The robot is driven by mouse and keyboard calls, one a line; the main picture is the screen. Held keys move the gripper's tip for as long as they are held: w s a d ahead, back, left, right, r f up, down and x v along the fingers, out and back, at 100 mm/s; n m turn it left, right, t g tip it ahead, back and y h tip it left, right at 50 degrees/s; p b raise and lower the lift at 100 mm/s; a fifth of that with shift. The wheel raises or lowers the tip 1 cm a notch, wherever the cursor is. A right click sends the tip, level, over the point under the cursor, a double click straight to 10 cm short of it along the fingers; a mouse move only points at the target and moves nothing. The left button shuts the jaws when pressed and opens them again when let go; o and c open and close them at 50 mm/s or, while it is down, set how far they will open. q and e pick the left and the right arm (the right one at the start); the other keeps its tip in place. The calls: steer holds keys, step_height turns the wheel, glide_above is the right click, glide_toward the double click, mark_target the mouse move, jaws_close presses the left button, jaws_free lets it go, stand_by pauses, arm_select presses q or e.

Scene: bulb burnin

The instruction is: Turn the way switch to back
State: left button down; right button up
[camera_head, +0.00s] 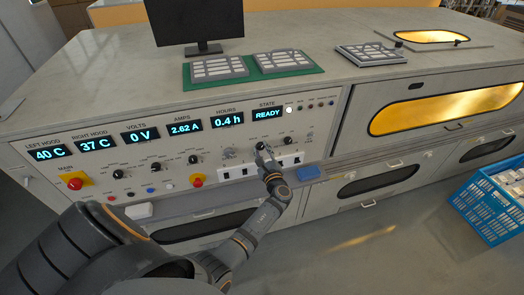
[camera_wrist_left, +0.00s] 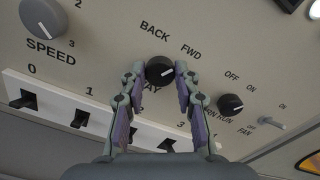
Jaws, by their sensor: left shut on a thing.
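The way switch is a round black knob (camera_wrist_left: 160,70) on the panel, with BACK printed at its upper left and FWD at its upper right. The label below it is partly hidden by my fingers. My left gripper (camera_wrist_left: 160,72) has one finger on each side of the knob and is shut on it. In the head view my left gripper (camera_head: 264,153) reaches the right part of the control panel (camera_head: 110,150) and largely covers the knob. I cannot tell clearly where the knob's pointer stands. My right gripper is not in view.
A white strip of numbered rocker switches (camera_wrist_left: 55,110) lies below. A blue crate (camera_head: 490,208) stands on the floor at the right.

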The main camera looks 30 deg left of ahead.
arm_select(q)
steer(key=shift+f+n+b, duration=0.2)
steer(key=shift+n+b, duration=0.3)
steer(key=shift+b, duration=0.4)
steer(key=n+b, duration=0.8)
steer(key=b, duration=0.2)
steer(key=shift+f, duration=0.1)
steer(key=shift+r+n+b, duration=0.25)
steer(key=shift+n+b, duration=1.25)
steer(key=shift+b, duration=0.15)
steer(key=c, duration=1)
jaws_free()
steer(key=shift+r, duration=0.1)
